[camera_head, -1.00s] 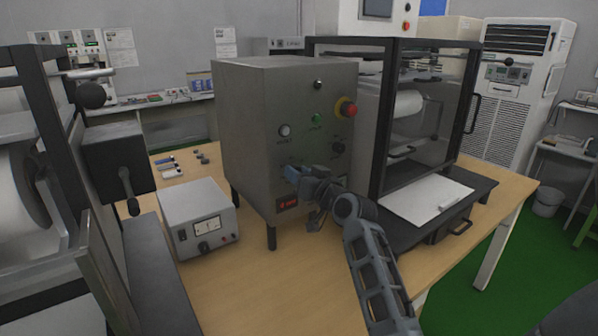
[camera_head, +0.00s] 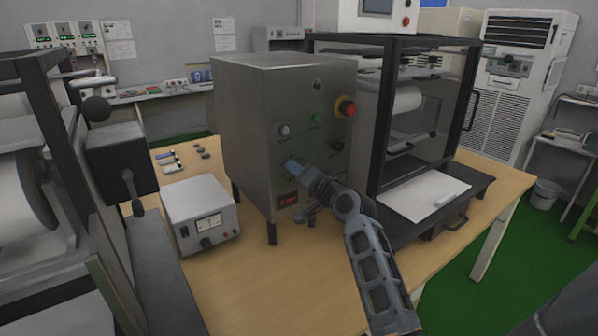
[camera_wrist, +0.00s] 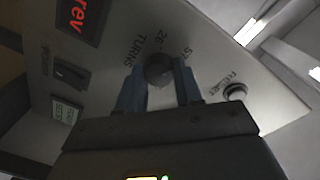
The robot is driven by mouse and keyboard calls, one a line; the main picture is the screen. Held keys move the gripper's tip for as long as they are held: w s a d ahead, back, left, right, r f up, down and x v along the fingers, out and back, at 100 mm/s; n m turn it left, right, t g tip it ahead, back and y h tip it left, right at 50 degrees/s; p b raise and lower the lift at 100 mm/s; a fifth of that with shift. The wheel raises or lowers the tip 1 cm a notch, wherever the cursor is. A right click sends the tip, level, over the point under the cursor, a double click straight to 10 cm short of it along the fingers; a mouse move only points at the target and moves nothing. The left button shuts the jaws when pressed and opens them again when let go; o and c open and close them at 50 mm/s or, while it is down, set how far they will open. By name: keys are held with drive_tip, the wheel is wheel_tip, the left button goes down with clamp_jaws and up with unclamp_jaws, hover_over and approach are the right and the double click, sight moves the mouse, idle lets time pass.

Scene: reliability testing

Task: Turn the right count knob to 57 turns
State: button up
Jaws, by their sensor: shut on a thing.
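A grey metal control box (camera_head: 250,130) stands on the wooden table in the head view. My gripper (camera_head: 291,166) is at the lower part of its front panel. In the wrist view, my gripper's two blue-grey fingers (camera_wrist: 160,84) are shut on a dark round knob (camera_wrist: 159,67), one on each side. My gripper hides this knob in the head view. Another dark knob (camera_head: 337,145) sits further right on the panel.
A red-and-yellow stop button (camera_head: 345,107), a green button (camera_head: 316,118) and a white button (camera_head: 284,130) are on the panel. A white meter box (camera_head: 199,214) stands at left. A black-framed clear enclosure (camera_head: 421,115) is at right. Bare table lies in front.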

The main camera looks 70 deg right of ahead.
idle(0.4)
drive_tip(key=o, duration=1)
drive_tip(key=shift+b+v, duration=0.8)
drive_tip(key=shift+v, duration=3.1)
